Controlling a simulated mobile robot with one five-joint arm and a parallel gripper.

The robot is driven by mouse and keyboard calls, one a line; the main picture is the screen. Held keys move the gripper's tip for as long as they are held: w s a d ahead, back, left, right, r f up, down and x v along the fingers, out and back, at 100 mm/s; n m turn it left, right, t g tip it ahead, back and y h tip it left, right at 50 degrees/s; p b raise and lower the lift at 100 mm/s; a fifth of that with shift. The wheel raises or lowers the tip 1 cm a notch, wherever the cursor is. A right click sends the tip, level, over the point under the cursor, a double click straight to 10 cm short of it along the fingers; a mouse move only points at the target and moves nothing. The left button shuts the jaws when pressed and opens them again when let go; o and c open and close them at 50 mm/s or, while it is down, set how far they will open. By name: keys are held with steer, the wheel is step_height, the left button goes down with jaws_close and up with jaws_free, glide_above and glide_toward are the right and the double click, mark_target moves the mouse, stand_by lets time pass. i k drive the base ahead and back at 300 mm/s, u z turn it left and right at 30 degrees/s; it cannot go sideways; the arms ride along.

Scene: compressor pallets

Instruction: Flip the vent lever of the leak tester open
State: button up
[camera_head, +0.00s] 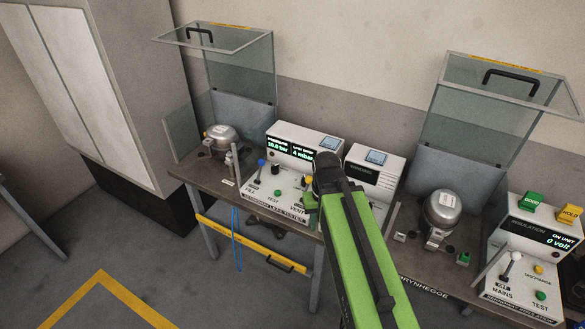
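The leak tester (285,134) is a white sloped console on the left workbench, with two green displays reading about 10.0 bar and 4 mbar. Its front panel has a blue-knobbed lever (261,163) above the label FILL, a small green TEST button and the label VENT (297,210). A yellow knob (308,181) shows above VENT, right beside my arm; its lever shaft is mostly hidden. My green arm reaches in from the bottom right. My gripper (312,203) is at the VENT end of the panel, largely hidden by the arm. Whether it touches the lever cannot be told.
A metal compressor (222,139) stands left of the tester under a raised clear hood (240,70). Another compressor (441,210) and an insulation tester (533,240) stand to the right. A grey cabinet (110,90) is at left. The floor in front is clear.

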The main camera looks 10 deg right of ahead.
mark_target(308, 179)
steer(key=u, duration=5.8)
steer(key=i, duration=0.1)
steer(key=z, duration=3.2)
steer(key=k, duration=0.9)
steer(key=z, duration=0.9)
steer(key=i, duration=1.05)
steer(key=u, duration=0.1)
